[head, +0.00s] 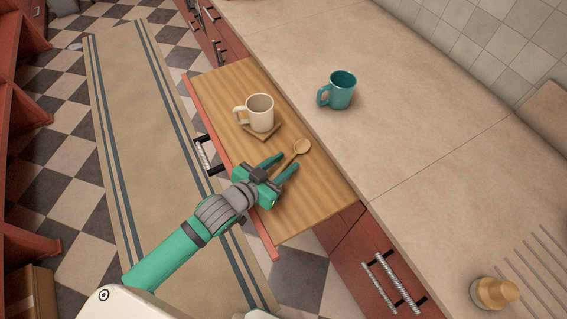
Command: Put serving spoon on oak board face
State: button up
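A wooden serving spoon (302,147) is over the oak board face (225,92), a striped pull-out surface. Its bowl points up and right, and its handle runs back between my fingers. I cannot tell whether it lies flat on the board or slightly above it. My gripper (287,162), with green fingers, reaches over the board from the lower left. The fingers are spread apart, with gaps on both sides of the thin handle. The handle's rear end is hidden by my gripper.
A teal mug (342,91) stands on the beige counter (430,130). A brass-coloured object (494,293) is at lower right. The board's right end is clear.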

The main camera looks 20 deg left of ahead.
jog(key=v, duration=1.2)
dwell(0.3)
dwell(0.4)
